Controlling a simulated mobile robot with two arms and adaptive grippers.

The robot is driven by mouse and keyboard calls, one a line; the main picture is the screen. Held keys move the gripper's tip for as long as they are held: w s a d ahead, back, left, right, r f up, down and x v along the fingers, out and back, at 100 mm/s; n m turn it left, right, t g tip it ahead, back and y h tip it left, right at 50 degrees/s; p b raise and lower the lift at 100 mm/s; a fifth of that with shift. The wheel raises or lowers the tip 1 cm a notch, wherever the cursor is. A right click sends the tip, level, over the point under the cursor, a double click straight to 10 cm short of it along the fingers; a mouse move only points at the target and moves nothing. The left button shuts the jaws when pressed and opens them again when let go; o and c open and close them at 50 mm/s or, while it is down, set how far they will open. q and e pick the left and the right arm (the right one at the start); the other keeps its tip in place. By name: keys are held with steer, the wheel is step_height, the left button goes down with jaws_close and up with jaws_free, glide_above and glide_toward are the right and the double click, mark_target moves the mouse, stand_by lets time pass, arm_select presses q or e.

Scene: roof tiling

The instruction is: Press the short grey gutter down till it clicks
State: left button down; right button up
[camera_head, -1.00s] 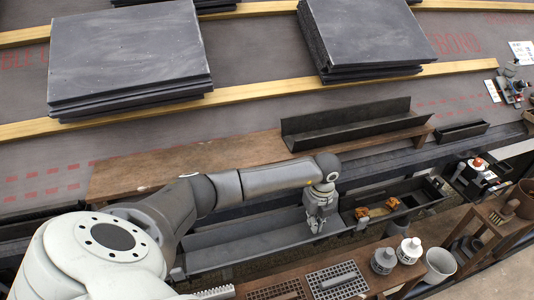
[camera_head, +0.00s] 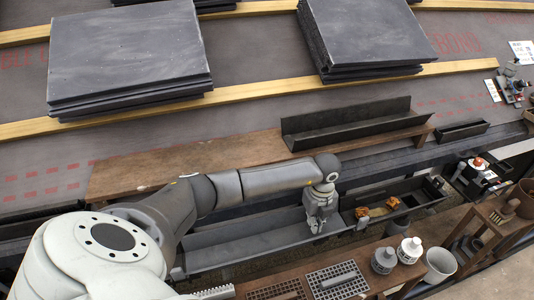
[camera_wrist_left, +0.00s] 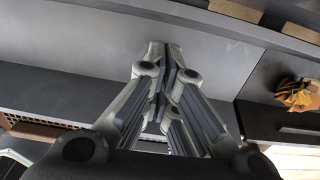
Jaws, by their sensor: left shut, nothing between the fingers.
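The short grey gutter (camera_head: 255,243) lies along the eave, a lighter grey channel running from my arm to the dark gutter. Its grey surface also fills much of the left wrist view (camera_wrist_left: 90,32). My left gripper (camera_head: 317,230) points down at its right end, with the fingertips inside the channel. In the left wrist view the fingers (camera_wrist_left: 165,48) are together with nothing between them. I cannot tell whether the tips touch the gutter or whether it is fully seated. My right gripper is not in view.
A dark gutter (camera_head: 415,193) with orange-brown leaves (camera_head: 378,211) adjoins on the right. A loose dark gutter (camera_head: 355,125) lies on a brown plank (camera_head: 230,155) behind. In front, a wooden bench (camera_head: 425,268) holds grey pots and grates. Slate stacks (camera_head: 130,50) lie farther up the roof.

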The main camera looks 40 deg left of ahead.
arm_select(q)
steer(key=shift+f+b, duration=0.55)
steer(key=shift+f, duration=0.45)
stand_by(0.4)
steer(key=shift+r, duration=0.15)
